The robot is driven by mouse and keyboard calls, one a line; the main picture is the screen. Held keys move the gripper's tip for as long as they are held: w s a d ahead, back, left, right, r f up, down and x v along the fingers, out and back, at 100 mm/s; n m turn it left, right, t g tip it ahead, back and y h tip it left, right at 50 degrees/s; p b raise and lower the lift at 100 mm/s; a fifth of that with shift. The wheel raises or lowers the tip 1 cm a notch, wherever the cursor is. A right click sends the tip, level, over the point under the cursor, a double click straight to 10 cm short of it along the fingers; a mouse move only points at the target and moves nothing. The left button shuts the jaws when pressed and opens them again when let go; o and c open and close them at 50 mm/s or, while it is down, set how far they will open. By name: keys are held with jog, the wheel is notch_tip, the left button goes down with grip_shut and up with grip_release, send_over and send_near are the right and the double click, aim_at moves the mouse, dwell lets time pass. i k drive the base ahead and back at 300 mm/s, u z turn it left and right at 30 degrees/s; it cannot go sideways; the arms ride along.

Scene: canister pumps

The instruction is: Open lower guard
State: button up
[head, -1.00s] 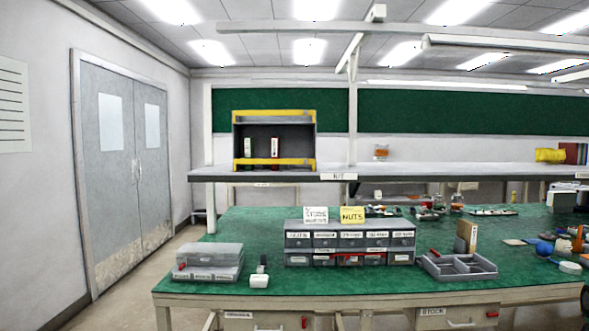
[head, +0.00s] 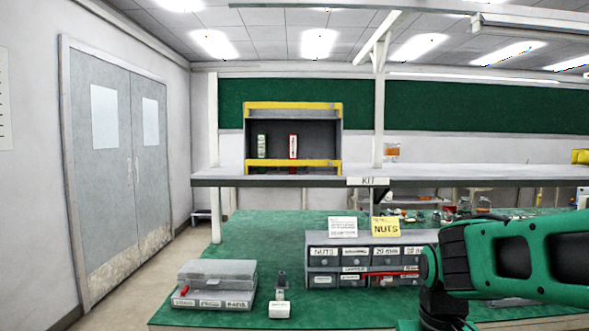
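A grey rack (head: 318,135) with an open front stands on the raised shelf, left of centre in the head view. Its lower guard (head: 318,163) is a yellow bar across the bottom of the front. A second yellow bar (head: 293,105) runs along the top. Two slim canisters, one whitish-green (head: 262,144) and one red and white (head: 293,144), stand inside behind the lower guard. The lower guard lies level across the opening. My gripper is not in view; only green and black links of my arm show at the lower right, apart from the rack.
The rack's shelf (head: 225,180), labelled KIT, runs above a green bench (head: 230,225). A drawer unit (head: 345,240) with signs and a grey case (head: 215,270) stand on the bench. A post (head: 379,120) rises right of the rack. Grey double doors (head: 120,150) are at left.

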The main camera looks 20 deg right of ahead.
aim_at(337, 163)
jog(key=z, duration=0.05)
jog(key=i, duration=0.85)
jog(key=z, duration=0.25)
